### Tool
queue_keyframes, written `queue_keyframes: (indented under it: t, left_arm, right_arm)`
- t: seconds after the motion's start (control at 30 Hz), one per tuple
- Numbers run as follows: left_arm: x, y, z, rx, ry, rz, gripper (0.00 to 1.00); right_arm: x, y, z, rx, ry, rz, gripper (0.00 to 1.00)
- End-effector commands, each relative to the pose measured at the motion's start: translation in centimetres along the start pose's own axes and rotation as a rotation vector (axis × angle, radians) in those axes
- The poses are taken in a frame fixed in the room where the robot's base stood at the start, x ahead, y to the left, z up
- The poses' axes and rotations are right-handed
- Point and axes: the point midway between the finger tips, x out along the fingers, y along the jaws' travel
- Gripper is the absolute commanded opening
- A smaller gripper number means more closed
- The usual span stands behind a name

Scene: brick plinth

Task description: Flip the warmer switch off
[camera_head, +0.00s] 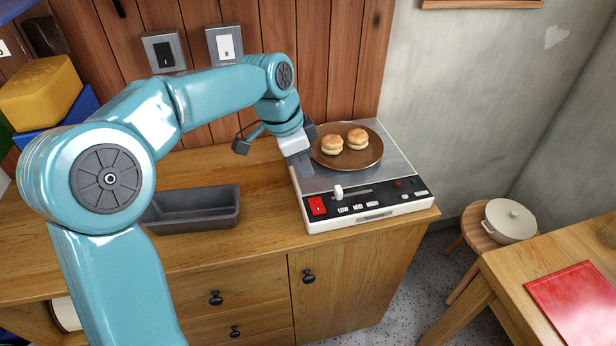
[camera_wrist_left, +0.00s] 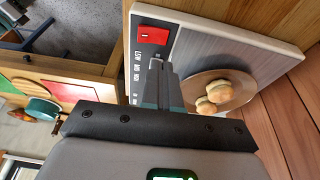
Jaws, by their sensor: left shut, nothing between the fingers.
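The warmer (camera_head: 375,212) is a white unit with a steel top and a black front panel, at the right end of the wooden counter. Its red switch (camera_head: 317,206) is at the left of the panel, and it also shows in the wrist view (camera_wrist_left: 152,35). A white slider knob (camera_head: 338,192) is to its right. My left gripper (camera_head: 303,170) is shut and empty. It points down over the left part of the steel top, behind the red switch and apart from it in the picture. My right gripper is not in view.
A brown plate (camera_head: 326,160) with two buns (camera_head: 332,145) sits on the warmer. A dark loaf tin (camera_head: 195,210) stands on the counter to the left. Two wall switches (camera_head: 164,52) are on the wood panelling behind. A stool with a white pot (camera_head: 510,222) is at the right.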

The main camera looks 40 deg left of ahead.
Motion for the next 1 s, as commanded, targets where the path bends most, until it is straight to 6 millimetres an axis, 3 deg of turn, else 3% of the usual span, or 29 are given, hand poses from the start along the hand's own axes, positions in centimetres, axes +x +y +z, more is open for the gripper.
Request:
queue_keyframes:
  t: [0.1, 0.33, 1.0]
  left_arm:
    - [-2.5, -0.5, -0.1, 0.001, 0.003, -0.003, 0.0]
    - [-5.2, -0.9, -0.1, 0.0, 0.001, 0.0, 0.0]
    - [-5.6, -1.1, 0.0, 0.001, 0.001, 0.0, 0.0]
  right_arm:
    - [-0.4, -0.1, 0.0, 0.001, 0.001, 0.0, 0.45]
    - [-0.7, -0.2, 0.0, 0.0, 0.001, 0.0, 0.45]
    - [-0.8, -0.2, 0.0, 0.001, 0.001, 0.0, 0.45]
